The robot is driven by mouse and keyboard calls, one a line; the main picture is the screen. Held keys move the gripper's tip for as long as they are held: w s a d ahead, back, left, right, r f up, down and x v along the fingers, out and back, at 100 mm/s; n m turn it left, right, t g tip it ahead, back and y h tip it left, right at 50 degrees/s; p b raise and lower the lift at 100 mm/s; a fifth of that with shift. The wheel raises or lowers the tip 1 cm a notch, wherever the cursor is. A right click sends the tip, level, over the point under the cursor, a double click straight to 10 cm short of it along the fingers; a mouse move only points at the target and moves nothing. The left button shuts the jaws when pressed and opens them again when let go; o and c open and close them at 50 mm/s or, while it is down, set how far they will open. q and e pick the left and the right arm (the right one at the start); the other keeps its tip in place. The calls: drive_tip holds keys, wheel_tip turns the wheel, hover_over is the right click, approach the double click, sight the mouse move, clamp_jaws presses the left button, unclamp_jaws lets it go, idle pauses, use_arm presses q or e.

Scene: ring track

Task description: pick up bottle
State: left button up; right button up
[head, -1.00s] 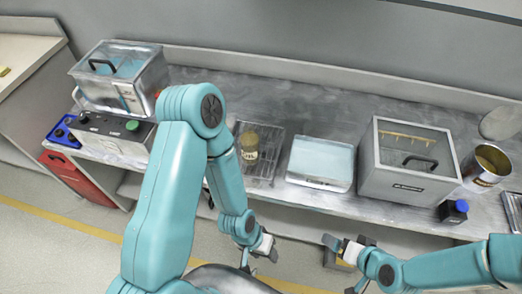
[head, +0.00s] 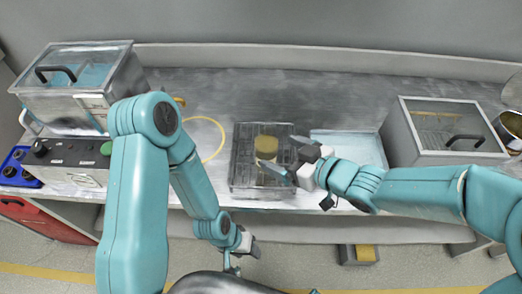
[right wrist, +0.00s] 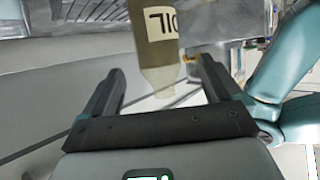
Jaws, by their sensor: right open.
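The bottle (head: 266,146) has a yellow-tan top and stands in a wire rack (head: 240,178) on the bench. In the right wrist view the bottle (right wrist: 157,50) is olive-tan with a white label, its dark letters upside down. My right gripper (head: 279,151) is open at the bottle's right front. In its wrist view the bottle shows between and beyond the two fingers, and I see no grip on it. My left gripper (head: 238,254) hangs low in front of the bench edge, away from the bottle; its jaws are unclear.
A clear-lidded bath (head: 80,80) and a control box (head: 75,155) stand at the left. A pale blue-topped tray (head: 350,147) lies right of the rack, partly behind my right arm. A grey lidded box (head: 445,130) and an open can (head: 511,128) are farther right. The bench behind the rack is clear.

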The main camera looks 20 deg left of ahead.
sight(261, 144)
drive_tip(key=shift+x, duration=0.95)
drive_tip(key=shift+w+d+f, duration=0.1)
drive_tip(key=shift+w+f, duration=0.1)
drive_tip(key=x, duration=0.5)
drive_tip(key=shift+r, duration=0.1)
drive_tip(key=shift+w+a, duration=0.1)
drive_tip(key=shift+a, duration=0.55)
use_arm(q)
drive_tip(key=shift+s+d, duration=0.15)
drive_tip(key=shift+d, duration=0.35)
use_arm(e)
drive_tip(key=shift+d, duration=0.1)
drive_tip(key=c, duration=1.2)
drive_tip(key=shift+c, duration=0.2)
